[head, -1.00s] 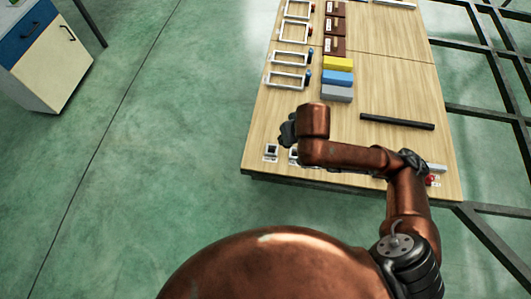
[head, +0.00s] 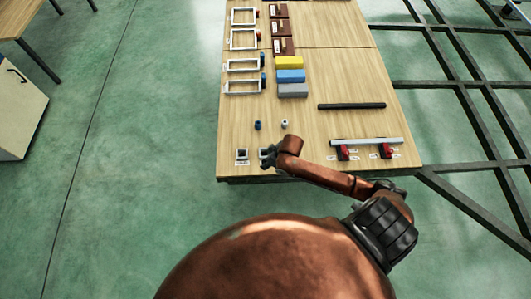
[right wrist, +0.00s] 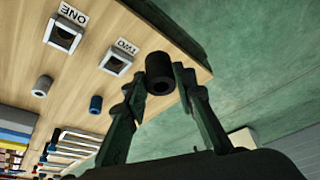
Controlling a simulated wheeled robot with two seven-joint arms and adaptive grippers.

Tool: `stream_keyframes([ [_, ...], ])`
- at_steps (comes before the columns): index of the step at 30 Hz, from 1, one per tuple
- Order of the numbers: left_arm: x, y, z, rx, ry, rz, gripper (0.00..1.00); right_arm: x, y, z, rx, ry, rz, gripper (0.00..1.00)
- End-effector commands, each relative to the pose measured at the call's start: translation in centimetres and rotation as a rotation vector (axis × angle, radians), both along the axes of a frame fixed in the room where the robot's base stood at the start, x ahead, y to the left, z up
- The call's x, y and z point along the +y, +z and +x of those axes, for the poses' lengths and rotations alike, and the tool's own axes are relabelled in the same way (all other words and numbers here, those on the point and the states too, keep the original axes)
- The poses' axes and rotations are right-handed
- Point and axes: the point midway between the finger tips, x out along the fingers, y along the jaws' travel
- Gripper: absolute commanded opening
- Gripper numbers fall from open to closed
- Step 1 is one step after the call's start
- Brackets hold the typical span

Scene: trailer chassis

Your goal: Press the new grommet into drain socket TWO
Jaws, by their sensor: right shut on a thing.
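My right gripper (right wrist: 160,82) is shut on a black hollow grommet (right wrist: 160,72), held between the fingertips and apart from the table. Drain socket TWO (right wrist: 117,60), a white square block with a dark opening, is just left of the grommet in the right wrist view. Socket ONE (right wrist: 63,36) is farther left. In the head view my right gripper (head: 268,160) is low by the table's near edge and partly covers one socket (head: 265,152); the other (head: 242,155) is to its left. The held grommet cannot be made out there. My left gripper is not in view.
A blue ring (head: 257,125) and a grey ring (head: 284,124) stand on the table behind the sockets. Red clamps (head: 344,152) and a pale bar (head: 367,141) lie right, a black bar (head: 352,106) behind. Coloured blocks (head: 290,76) and white frames (head: 242,87) are farther back.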

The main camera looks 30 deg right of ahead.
Motion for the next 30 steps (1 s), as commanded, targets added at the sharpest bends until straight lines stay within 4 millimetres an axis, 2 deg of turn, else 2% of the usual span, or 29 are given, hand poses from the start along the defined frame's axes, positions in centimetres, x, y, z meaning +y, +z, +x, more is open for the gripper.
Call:
stream_keyframes([
  [11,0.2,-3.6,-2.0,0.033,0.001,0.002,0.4,-4.6,-4.3,7.3,0.0,-0.003,-0.002,0.01],
  [15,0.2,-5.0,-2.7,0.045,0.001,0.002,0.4,-5.6,-7.0,9.0,0.003,-0.002,-0.001,0.01],
  [19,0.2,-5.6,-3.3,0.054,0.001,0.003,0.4,-6.3,-8.4,10.1,0.002,-0.001,0.001,0.01],
  [23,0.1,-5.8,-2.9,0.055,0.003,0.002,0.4,-6.6,-8.8,10.6,0.0,-0.001,0.0,0.01],
  [26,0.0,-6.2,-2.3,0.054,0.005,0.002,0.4,-7.0,-9.7,11.2,0.0,-0.001,0.0,0.01],
  [30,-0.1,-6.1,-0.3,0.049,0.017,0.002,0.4,-7.0,-11.6,11.2,0.003,-0.001,0.001,0.01],
])
